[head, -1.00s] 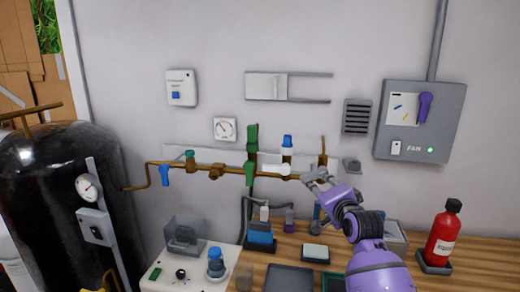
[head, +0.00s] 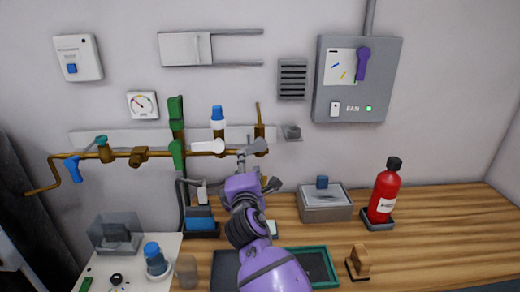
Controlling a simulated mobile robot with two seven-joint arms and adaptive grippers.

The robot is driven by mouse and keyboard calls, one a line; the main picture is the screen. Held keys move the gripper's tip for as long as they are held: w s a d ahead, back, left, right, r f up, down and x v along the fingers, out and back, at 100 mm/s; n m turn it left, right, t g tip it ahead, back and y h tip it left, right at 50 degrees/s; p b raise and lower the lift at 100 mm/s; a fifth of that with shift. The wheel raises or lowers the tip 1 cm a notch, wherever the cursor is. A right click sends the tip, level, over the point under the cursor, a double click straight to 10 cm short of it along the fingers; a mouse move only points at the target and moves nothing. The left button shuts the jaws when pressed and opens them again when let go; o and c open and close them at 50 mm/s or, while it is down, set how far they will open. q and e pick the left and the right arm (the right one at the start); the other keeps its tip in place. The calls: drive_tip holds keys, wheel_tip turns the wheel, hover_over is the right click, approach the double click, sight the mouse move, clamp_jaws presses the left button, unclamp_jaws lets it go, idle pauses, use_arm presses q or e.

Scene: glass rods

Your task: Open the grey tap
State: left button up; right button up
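The grey tap (head: 256,147) appears as a grey paddle-shaped handle near the right end of the brass pipe, below an upright brass stem. It lies roughly level, its wider end to the right. My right gripper (head: 257,172), on the purple arm from the bottom, is just below and in front of it. One grey finger reaches up to the handle's left end; the other is spread to the right. The gripper looks open. I cannot tell whether the finger touches the handle. My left gripper is not in view.
A white handle (head: 208,147), green valve (head: 177,130) and blue handle (head: 73,168) sit on the pipe to the left. A red bottle (head: 384,193) and grey box (head: 325,201) stand on the wooden bench. Bench space at far right is clear.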

sight(249, 151)
drive_tip(key=w+n, duration=0.1)
drive_tip(key=w, duration=0.1)
drive_tip(key=w+n, duration=0.1)
drive_tip(key=w, duration=0.4)
drive_tip(key=shift+w+d+r+n+b, duration=0.2)
drive_tip(key=shift+w+r+n+b, duration=0.05)
drive_tip(key=shift+n+b, duration=0.15)
clamp_jaws()
